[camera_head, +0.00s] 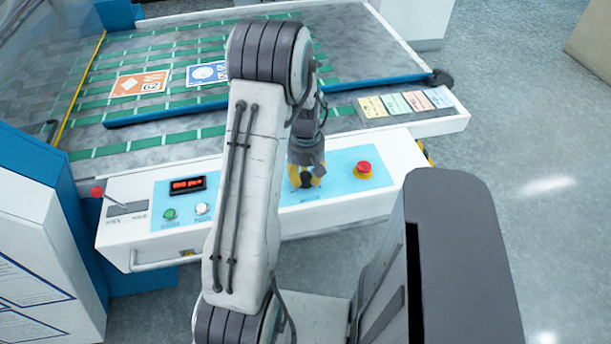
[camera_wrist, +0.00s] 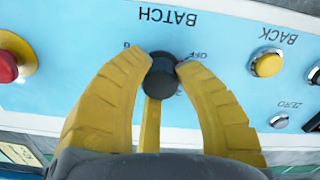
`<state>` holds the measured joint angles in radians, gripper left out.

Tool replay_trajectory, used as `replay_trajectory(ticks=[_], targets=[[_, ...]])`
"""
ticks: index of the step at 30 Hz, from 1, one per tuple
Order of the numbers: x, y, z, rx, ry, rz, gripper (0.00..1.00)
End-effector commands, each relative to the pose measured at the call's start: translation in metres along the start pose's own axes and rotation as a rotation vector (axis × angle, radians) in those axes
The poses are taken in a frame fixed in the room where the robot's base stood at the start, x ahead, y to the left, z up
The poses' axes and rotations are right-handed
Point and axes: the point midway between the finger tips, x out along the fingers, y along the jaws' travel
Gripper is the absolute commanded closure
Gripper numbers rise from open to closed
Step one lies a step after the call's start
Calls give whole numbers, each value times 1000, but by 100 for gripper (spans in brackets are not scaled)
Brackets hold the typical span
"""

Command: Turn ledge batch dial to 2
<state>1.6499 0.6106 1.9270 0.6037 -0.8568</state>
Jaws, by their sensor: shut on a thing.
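The batch dial (camera_wrist: 161,76) is a round black knob on the light-blue panel, below the word BATCH, which reads upside down in the wrist view. My gripper (camera_wrist: 162,64) is shut on the dial, with yellow fingers on its left and right sides. OFF is printed by the right fingertip, and a small mark too blurred to read is by the left one. The dial's pointer does not show clearly, so its setting cannot be told. In the head view my gripper (camera_head: 306,177) is at the panel, hiding most of the dial.
A red mushroom button (camera_head: 364,168) stands right of my gripper. A yellow BACK button (camera_wrist: 267,65) and a small ZERO control (camera_wrist: 279,121) are nearby. The ledge also carries a red display (camera_head: 187,184), a green button (camera_head: 169,214) and a red-knobbed lever (camera_head: 97,191). A blue bar (camera_head: 150,116) crosses the bed behind.

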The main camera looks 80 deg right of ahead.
Motion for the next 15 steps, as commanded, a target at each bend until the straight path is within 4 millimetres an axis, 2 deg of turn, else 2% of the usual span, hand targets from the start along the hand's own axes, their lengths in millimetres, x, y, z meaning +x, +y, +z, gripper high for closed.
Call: replay_trajectory(ticks=[1,6,15], targets=[[0,0,0,0,0,0,86],[0,0,0,0,-1,-1,100],[2,0,0,39,-1,-1,100]])
